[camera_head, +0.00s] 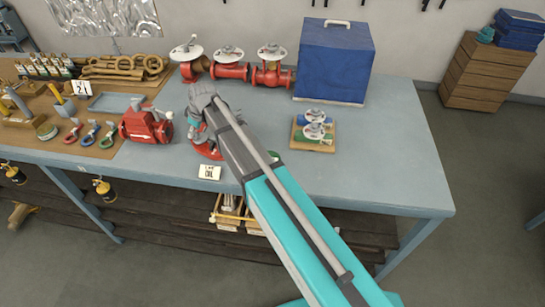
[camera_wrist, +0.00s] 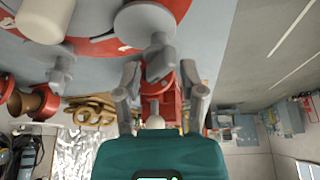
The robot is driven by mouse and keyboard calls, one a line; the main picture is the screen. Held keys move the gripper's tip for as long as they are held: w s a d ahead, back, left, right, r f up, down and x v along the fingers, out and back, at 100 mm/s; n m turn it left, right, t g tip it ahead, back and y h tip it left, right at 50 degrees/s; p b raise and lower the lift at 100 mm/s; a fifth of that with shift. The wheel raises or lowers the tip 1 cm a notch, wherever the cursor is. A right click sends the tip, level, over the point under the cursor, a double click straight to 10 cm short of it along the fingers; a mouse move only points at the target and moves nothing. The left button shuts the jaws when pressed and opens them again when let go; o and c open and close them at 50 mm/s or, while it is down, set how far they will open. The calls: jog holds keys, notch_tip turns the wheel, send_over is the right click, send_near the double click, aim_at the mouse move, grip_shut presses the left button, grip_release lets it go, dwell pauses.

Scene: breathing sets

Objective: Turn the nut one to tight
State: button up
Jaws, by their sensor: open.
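A red round flange (camera_wrist: 100,45) with several grey nuts or bolts fills the top of the wrist view. In the head view the red flange (camera_head: 207,150) stands on the bench, partly hidden by my arm. My gripper (camera_wrist: 160,72) is open, its two fingers apart on either side of a grey bolt-like part (camera_wrist: 150,30) with a round head. I cannot tell whether the fingers touch it. Another grey nut or bolt (camera_wrist: 60,70) stands to the left. No marking shows which one is nut one. In the head view my gripper (camera_head: 197,122) is over the flange, its fingertips hard to see.
A red pump-like valve (camera_head: 146,126) stands left of the flange. Several red valves with grey handwheels (camera_head: 230,70) and a blue box (camera_head: 334,60) stand behind. A wooden board with small valves (camera_head: 314,131) lies to the right. The bench's right side (camera_head: 395,150) is clear.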

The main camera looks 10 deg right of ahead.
jog(key=shift+w+n+g+y, duration=0.1)
jog(key=shift+n+g+y, duration=0.2)
jog(key=shift+n, duration=0.6)
jog(key=shift+r, duration=0.15)
jog(key=p+v, duration=1.3)
jog(key=v, duration=0.1)
jog(key=s+d+f+m+g+h+b, duration=0.1)
jog(key=s+d+f+m+b, duration=0.3)
jog(key=d, duration=0.6)
jog(key=s+d+f+m+h+b, duration=0.3)
jog(key=s+d+f+m+b, duration=0.1)
jog(key=s+d+f+b, duration=0.5)
jog(key=shift+s+d+f+m+g, duration=0.3)
jog(key=shift+s+d+f+g, duration=0.25)
jog(key=shift+f, duration=0.5)
jog(key=shift+a, duration=0.1)
